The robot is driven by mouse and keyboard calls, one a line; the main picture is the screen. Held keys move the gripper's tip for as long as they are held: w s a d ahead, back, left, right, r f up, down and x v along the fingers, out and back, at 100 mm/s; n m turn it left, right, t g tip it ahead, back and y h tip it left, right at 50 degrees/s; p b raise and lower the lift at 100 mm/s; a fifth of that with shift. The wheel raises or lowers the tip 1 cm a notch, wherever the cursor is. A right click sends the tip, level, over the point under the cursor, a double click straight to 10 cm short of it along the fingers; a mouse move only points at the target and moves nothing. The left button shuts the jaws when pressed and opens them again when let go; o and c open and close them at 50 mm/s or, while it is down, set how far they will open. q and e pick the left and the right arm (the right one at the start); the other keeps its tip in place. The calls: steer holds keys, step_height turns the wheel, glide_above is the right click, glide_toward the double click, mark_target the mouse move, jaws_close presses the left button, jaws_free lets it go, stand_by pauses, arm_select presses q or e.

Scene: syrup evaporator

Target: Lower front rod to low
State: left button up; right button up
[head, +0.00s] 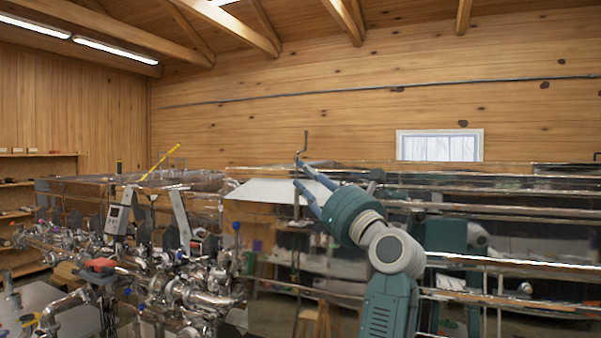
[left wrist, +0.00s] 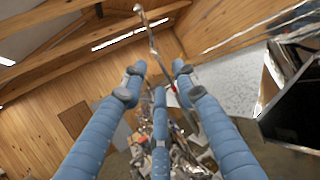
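The front rod (head: 303,147) is a thin metal rod with a bent, crank-like top. It stands upright at the front corner of the shiny evaporator pan, in the middle of the head view. In the left wrist view the rod (left wrist: 155,45) runs between and beyond the fingertips. My left gripper (head: 302,176) has its blue fingers pointing up and left at the rod, close below its bent top. In the left wrist view the gripper (left wrist: 158,76) has its three fingers spread, with no visible grip on the rod. Its exact distance from the rod is unclear. My right gripper is not in view.
The long reflective evaporator (head: 510,185) with metal rails fills the right side. Dense pipes and valves (head: 190,285) stand at the left, with a yellow stick (head: 162,161) rising above them. Wooden shelves (head: 40,190) are at the far left. The air above the pan is clear.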

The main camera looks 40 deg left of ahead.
arm_select(q)
steer(key=v, duration=0.7)
steer(key=shift+d, duration=0.25)
steer(key=shift+f, duration=0.2)
